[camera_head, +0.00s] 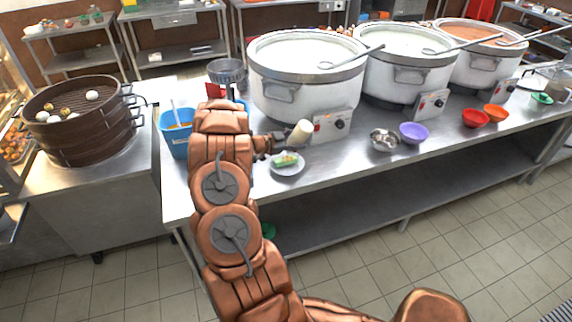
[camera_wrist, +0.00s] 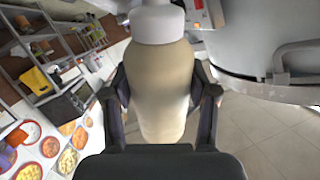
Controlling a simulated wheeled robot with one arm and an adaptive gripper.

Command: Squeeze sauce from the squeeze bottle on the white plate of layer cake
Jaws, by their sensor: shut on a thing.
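The squeeze bottle (camera_head: 300,133) is cream coloured with a white cap. My gripper (camera_head: 272,142) is shut on it and holds it tilted, with the cap end towards the right, above the plate. In the wrist view the bottle (camera_wrist: 160,85) fills the space between the two fingers of my gripper (camera_wrist: 162,100). The white plate (camera_head: 290,171) lies on the steel counter below the bottle, with a slice of green and pale layer cake (camera_head: 286,159) on it. The plate does not show clearly in the wrist view. No sauce is visible on the cake.
Large stockpots (camera_head: 290,95) stand behind on the steel counter (camera_head: 340,157). A metal bowl (camera_head: 384,140) and a purple bowl (camera_head: 413,132) sit right of the plate. A blue bin (camera_head: 178,142) is at the left. Dark steamers (camera_head: 85,150) stand further left.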

